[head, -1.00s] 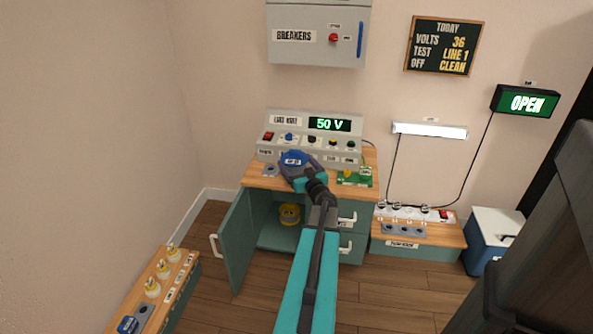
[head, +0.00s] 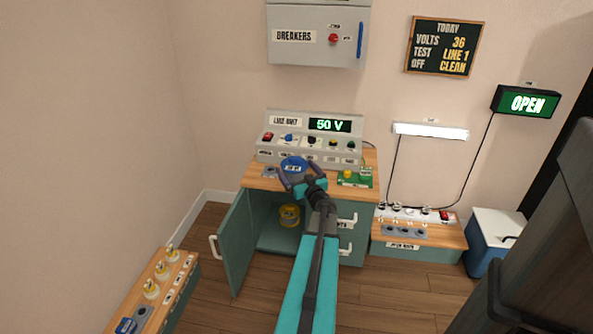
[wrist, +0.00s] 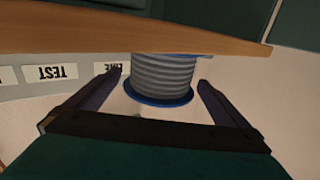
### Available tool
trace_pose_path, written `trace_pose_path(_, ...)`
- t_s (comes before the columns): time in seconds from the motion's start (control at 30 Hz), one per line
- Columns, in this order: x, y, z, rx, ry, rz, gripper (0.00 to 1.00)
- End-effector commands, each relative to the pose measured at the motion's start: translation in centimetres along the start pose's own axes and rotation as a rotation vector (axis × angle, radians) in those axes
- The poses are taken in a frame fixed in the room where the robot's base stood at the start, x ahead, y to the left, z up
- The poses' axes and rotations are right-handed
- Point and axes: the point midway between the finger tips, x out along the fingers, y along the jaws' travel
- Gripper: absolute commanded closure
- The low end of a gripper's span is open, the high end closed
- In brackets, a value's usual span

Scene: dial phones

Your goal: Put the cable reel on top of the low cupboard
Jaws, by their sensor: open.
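The cable reel (head: 293,164) shows a blue round end with a label in the head view, upright at the wooden top (head: 255,179) of the green cupboard with the open door. In the wrist view, which is upside down, its grey windings and blue flange (wrist: 163,75) show against the wooden top's edge (wrist: 60,38), and it appears to stand there. My gripper (head: 301,174) is open. Its fingers (wrist: 160,88) lie apart on either side of the reel, with a gap visible on both sides. The reel's far side is hidden.
A load unit (head: 310,137) stands behind the reel, with a green board (head: 355,179) to the right. The cupboard door (head: 236,240) hangs open; a yellow round object (head: 289,215) sits inside. A low bench with yellow-topped pieces (head: 160,292) is at left, a socket bench (head: 430,240) at right.

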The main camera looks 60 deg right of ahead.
Motion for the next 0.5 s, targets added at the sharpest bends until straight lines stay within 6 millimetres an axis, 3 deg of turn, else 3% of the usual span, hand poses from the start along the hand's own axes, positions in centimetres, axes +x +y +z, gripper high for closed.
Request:
trace_pose_path(0.17,0.0,0.0,-0.3,-0.001,0.0,0.0,0.0)
trace_pose_path(0.5,-3.1,-0.1,-0.4,0.001,-0.001,0.001,0.0)
